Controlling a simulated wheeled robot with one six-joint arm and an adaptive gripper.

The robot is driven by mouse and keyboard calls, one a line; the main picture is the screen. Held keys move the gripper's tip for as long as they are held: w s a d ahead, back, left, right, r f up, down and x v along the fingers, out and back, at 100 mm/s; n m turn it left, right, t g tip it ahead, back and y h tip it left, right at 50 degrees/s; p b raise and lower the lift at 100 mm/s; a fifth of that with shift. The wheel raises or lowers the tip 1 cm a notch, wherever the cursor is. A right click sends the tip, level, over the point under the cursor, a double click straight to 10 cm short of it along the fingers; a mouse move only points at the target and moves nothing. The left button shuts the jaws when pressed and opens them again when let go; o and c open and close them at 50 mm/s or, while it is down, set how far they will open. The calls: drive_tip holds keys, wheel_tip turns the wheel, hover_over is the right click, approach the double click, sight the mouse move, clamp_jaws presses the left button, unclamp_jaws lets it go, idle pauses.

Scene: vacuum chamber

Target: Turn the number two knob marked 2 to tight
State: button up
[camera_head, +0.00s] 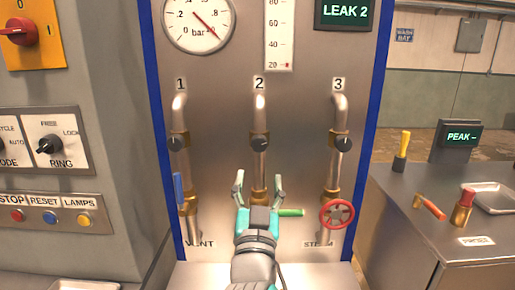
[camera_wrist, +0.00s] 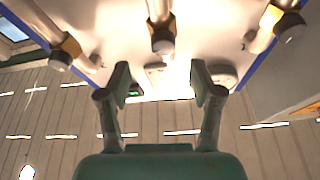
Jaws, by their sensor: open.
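The number two knob (camera_head: 260,142) is a small dark round knob on a brass fitting, on the middle pipe below the label 2 (camera_head: 259,84). Its pointer direction is too small to tell. My gripper (camera_head: 258,180) is open and empty, with its fingertips below this knob and either side of the pipe in the head view. In the wrist view the middle knob (camera_wrist: 163,46) shows between and beyond the fingers of my gripper (camera_wrist: 160,78), with no contact visible. The panel's sign (camera_head: 345,12) reads LEAK 2.
Knobs 1 (camera_head: 175,143) and 3 (camera_head: 343,144) sit on the side pipes. A blue lever (camera_head: 179,190), a green handle (camera_head: 291,212) and a red handwheel (camera_head: 337,213) are lower down. A tool bench (camera_head: 400,235) stands at right, a control cabinet (camera_head: 110,75) at left.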

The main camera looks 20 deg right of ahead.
sight(259, 145)
drive_tip(key=w+d+r+n+y, duration=0.1)
drive_tip(key=w+n, duration=0.2)
drive_tip(key=w+d+r+n+y, duration=0.1)
drive_tip(key=w+r+n, duration=0.1)
drive_tip(key=w, duration=0.1)
drive_tip(key=w+d+r+n+t+y, duration=0.1)
drive_tip(key=w+r+n+y, duration=0.1)
drive_tip(key=w+n, duration=0.1)
drive_tip(key=shift+w+r+n, duration=0.1)
drive_tip(key=shift+n, duration=0.2)
idle(0.4)
drive_tip(key=c, duration=1.1)
drive_tip(key=shift+m+h, duration=0.85)
drive_tip(key=shift+m, duration=0.8)
drive_tip(key=shift+m+h, duration=0.85)
drive_tip(key=shift+m, duration=0.8)
drive_tip(key=shift+c, duration=0.2)
